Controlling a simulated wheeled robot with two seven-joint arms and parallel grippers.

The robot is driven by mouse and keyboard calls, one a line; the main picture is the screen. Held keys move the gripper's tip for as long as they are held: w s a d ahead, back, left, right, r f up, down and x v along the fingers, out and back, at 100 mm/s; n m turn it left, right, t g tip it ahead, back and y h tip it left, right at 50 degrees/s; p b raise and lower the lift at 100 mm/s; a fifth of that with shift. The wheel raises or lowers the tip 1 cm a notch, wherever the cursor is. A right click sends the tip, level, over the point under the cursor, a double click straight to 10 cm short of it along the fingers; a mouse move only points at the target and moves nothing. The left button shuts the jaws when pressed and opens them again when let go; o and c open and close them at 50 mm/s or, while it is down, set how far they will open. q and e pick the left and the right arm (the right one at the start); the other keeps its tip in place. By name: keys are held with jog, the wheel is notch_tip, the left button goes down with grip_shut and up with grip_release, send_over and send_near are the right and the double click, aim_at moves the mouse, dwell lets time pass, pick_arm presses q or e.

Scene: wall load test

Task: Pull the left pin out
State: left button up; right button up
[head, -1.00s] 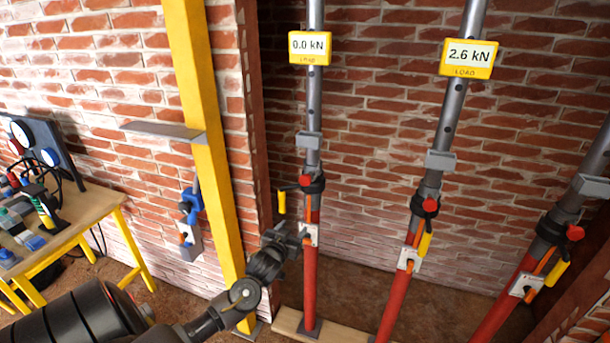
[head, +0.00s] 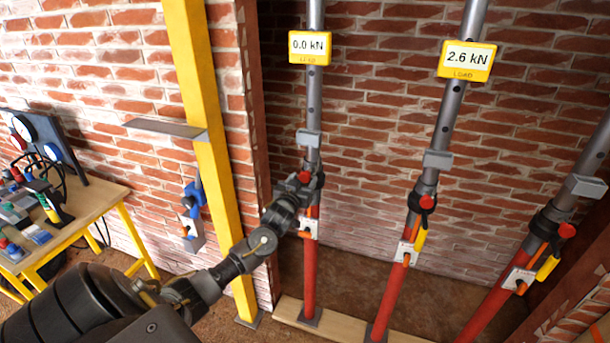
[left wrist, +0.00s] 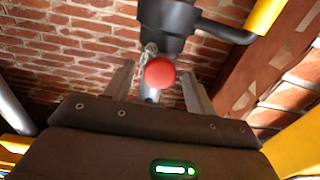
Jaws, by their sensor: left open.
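The left pin shows as a round red knob (left wrist: 159,73) on the dark collar of the left prop (head: 311,255). In the head view my left gripper (head: 300,184) is at that collar and partly covers it; a little red (head: 305,177) shows there. In the left wrist view the two open fingers (left wrist: 158,80) stand either side of the knob. I see a gap on each side, and the fingers are not closed on it. The pin's shaft is hidden behind the knob.
The middle prop has its own red knob (head: 427,202), as does the right prop (head: 566,230). The left load display (head: 309,47) reads 0.0 kN, the middle one (head: 467,60) 2.6 kN. A yellow post (head: 212,160) and a bench (head: 95,215) stand left.

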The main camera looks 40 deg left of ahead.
pick_arm(q)
jog(key=shift+x, duration=1.1)
